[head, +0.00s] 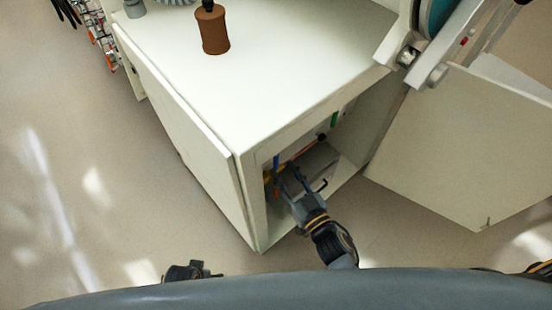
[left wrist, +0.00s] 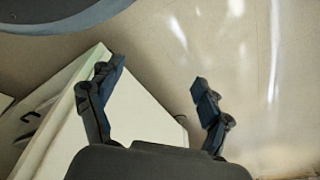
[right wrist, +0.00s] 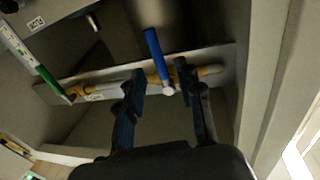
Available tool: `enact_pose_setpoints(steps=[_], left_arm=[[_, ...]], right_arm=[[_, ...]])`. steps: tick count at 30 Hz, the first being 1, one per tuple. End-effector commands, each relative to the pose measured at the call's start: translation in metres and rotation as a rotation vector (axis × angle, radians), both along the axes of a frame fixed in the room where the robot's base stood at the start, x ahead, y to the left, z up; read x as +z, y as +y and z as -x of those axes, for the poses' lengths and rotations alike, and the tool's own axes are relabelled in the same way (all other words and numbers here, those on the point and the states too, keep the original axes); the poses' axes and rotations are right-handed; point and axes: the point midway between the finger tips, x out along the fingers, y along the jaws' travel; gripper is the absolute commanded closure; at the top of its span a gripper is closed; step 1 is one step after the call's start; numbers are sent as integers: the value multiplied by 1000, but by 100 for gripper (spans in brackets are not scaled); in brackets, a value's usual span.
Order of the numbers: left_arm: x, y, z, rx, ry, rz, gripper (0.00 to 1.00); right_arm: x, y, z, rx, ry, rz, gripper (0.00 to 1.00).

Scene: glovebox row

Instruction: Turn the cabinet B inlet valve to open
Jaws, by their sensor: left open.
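Inside the open cabinet, a blue lever (right wrist: 155,55) sits on a pipe (right wrist: 100,87) with brass fittings. The lever stands across the pipe, and its pivot end lies between the fingertips of my right gripper (right wrist: 160,78) in the right wrist view. The fingers are apart; contact with the lever cannot be told. In the head view my right gripper (head: 287,180) reaches into the cabinet front beside the blue lever (head: 276,162). My left gripper (left wrist: 155,85) is open and empty outside the cabinet.
The white cabinet (head: 190,85) has a door (head: 470,145) swung open at the right. The cabinet's side wall (right wrist: 265,75) is close to my right gripper. Open floor (head: 90,200) lies at the left.

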Motion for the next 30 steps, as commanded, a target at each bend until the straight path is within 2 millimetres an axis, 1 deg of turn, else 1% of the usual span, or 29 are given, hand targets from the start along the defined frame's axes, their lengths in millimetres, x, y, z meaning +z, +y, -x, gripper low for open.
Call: enact_pose_setpoints(steps=[1, 3, 6, 9, 13, 20, 21, 26, 30], left_arm=[[1, 0, -2, 0, 0, -1, 21], [4, 0, -4, 1, -2, 0, 21], [9, 0, -8, 2, -6, 0, 21], [14, -1, -10, 2, -10, 0, 21], [17, -1, -8, 3, -7, 1, 21], [16, -1, -3, 3, 2, 0, 21], [16, -1, -4, 3, 2, 0, 21], [16, -1, -5, 3, -1, 0, 21], [16, -1, -7, 3, -5, 1, 21]], right_arm=[[0, 5, -11, 0, -3, 0, 64], [0, 10, -22, 0, -3, 0, 64], [-1, 15, -34, -1, -1, 0, 64], [0, 19, -43, 0, -1, 0, 64], [0, 21, -47, -1, 0, 1, 64], [0, 22, -48, -1, 1, 0, 64], [0, 22, -48, -1, 0, 1, 66], [0, 22, -48, -1, 0, 1, 99], [0, 22, -48, -1, 0, 1, 100]])
